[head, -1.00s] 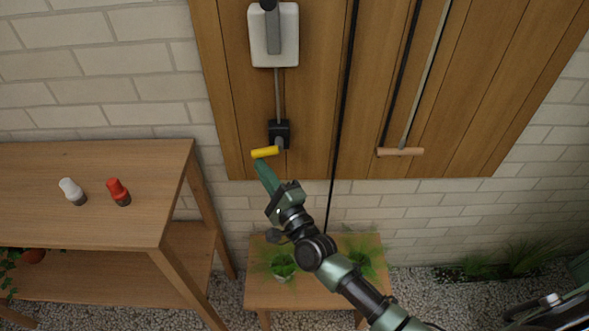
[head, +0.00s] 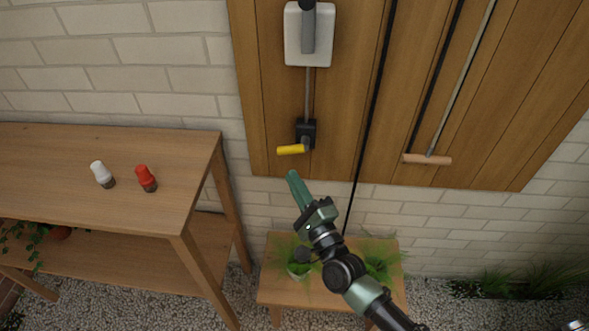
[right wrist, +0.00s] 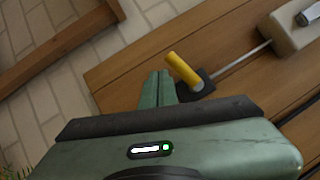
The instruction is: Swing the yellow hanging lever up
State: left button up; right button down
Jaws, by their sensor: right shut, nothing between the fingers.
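The yellow lever (head: 291,149) sticks out to the left from a black mount (head: 306,132) low on the wooden panel. It lies nearly level in the head view, its left end slightly lower. My right gripper (head: 293,177) is shut and empty, its fingertips a little below the lever in the head view. In the right wrist view the shut fingers (right wrist: 157,78) point up just left of the yellow lever (right wrist: 183,69). A gap shows between them, and I see no contact. My left gripper is not in view.
A grey rod runs up from the mount to a white box (head: 309,34). A wooden-handled tool (head: 427,159) hangs to the right. A shelf table (head: 100,206) with a white and a red bottle stands left. A low plant table (head: 290,291) is below.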

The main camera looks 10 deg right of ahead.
jog(key=shift+v, duration=1.65)
jog(key=s+d+f+n+g+h+p, duration=0.1)
jog(key=s+d+f+n+g, duration=0.2)
jog(key=f, duration=0.8)
jog(key=s+d+f+n+g+h, duration=0.1)
jog(key=s+f+n+g, duration=0.25)
jog(key=f, duration=0.65)
jog(key=s+d+f+n+g+h+p, duration=0.15)
jog(key=s+f+n, duration=0.3)
jog(key=f, duration=0.65)
jog(key=s+d+f+n+g, duration=0.2)
jog(key=s+f, duration=0.4)
jog(key=s, duration=0.5)
jog(key=s+d+f+n+g+h, duration=0.1)
jog(key=s+f+n+g, duration=0.3)
jog(key=s, duration=0.7)
jog(key=s+d+f+n+g+h, duration=0.1)
jog(key=s+d+f+n+g, duration=0.3)
jog(key=s+f, duration=0.4)
jog(key=s, duration=0.3)
jog(key=shift+f+g, duration=0.25)
jog(key=shift+g, duration=0.05)
